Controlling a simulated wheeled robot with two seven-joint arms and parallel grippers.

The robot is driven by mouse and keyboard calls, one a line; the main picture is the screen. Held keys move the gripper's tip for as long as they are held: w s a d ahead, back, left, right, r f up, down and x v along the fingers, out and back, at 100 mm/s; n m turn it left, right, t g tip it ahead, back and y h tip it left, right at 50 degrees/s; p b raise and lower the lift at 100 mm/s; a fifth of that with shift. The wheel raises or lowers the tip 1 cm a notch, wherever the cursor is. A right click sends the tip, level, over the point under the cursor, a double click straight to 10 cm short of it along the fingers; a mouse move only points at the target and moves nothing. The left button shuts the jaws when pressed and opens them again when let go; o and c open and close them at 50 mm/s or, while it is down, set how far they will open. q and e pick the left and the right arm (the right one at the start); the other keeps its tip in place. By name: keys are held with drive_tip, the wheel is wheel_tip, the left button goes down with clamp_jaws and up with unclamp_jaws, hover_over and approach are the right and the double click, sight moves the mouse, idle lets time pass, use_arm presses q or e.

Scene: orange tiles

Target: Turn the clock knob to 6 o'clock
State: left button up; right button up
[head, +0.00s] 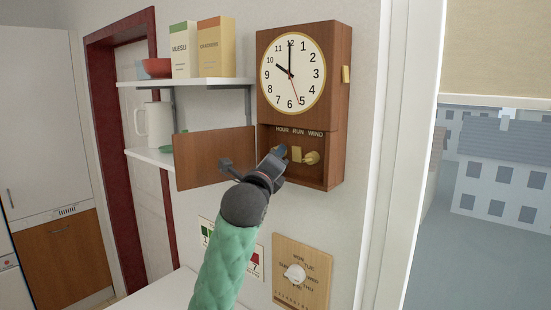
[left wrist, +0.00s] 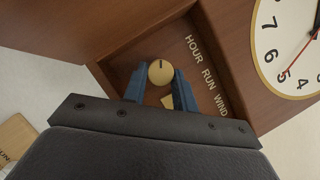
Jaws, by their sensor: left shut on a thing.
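The wooden wall clock (head: 336,70) has a white face (head: 280,85). Its short black hand points to 10, its long black hand to 12, and its thin red hand between 5 and 6. Below the face is an open compartment labelled HOUR, RUN and WIND. My left gripper (head: 278,156) reaches into its left part, under HOUR. In the left wrist view, its blue fingers are shut on a round brass knob (left wrist: 160,73) with a dark mark; the gripper mostly hides this knob in the head view. My right gripper is not in view.
The compartment's wooden door (head: 208,158) hangs open to the left. A brass piece (head: 297,154) sits under RUN and another knob (head: 313,158) under WIND. Below, a wooden panel (head: 318,257) carries a white dial. Shelves (head: 185,83) stand left.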

use_arm(q)
drive_tip(key=shift+n, duration=0.4)
drive_tip(key=shift+w+a+r+n+g, duration=0.1)
drive_tip(key=shift+r+n+g, duration=0.15)
drive_tip(key=shift+n+g, duration=1.95)
drive_tip(key=shift+a+r+n+g, duration=0.15)
drive_tip(key=shift+n+g, duration=0.5)
drive_tip(key=shift+n, duration=3.1)
drive_tip(key=shift+w+d+r+n+g, duration=0.1)
drive_tip(key=shift+r+n+g, duration=0.2)
drive_tip(key=shift+n+g, duration=1.9)
drive_tip(key=shift+n+t+h, duration=0.3)
drive_tip(key=shift+n+t, duration=0.45)
drive_tip(key=shift+n, duration=0.2)
drive_tip(key=o, duration=1)
drive_tip(key=shift+a, duration=0.1)
drive_tip(key=shift+c, duration=0.2)
drive_tip(key=shift+r, duration=0.1)
